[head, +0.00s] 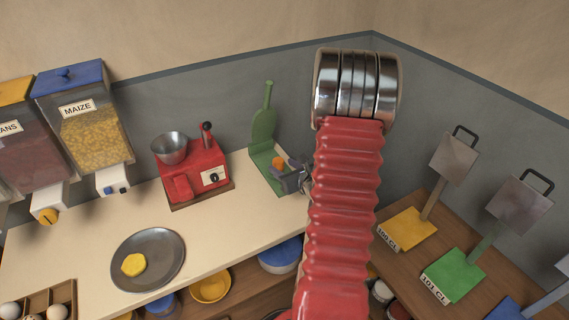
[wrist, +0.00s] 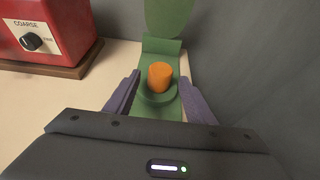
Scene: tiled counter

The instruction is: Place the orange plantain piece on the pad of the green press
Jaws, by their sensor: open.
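The orange plantain piece (wrist: 160,76) stands upright on the round pad (wrist: 157,95) of the green press (wrist: 163,46) in the wrist view. The press stands against the back wall in the head view (head: 264,126), with its lid and handle raised, and the orange piece (head: 278,162) shows low on it. My gripper (wrist: 159,89) is open, with one purple-grey finger on each side of the pad and a gap to the orange piece on both sides. In the head view my gripper (head: 291,178) is at the front of the press, partly hidden by my red arm.
A red grinder (head: 192,170) with a metal bowl stands left of the press. A dark plate (head: 148,260) with a yellow piece (head: 134,264) lies on the counter at front left. Maize dispenser (head: 85,120) is at far left.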

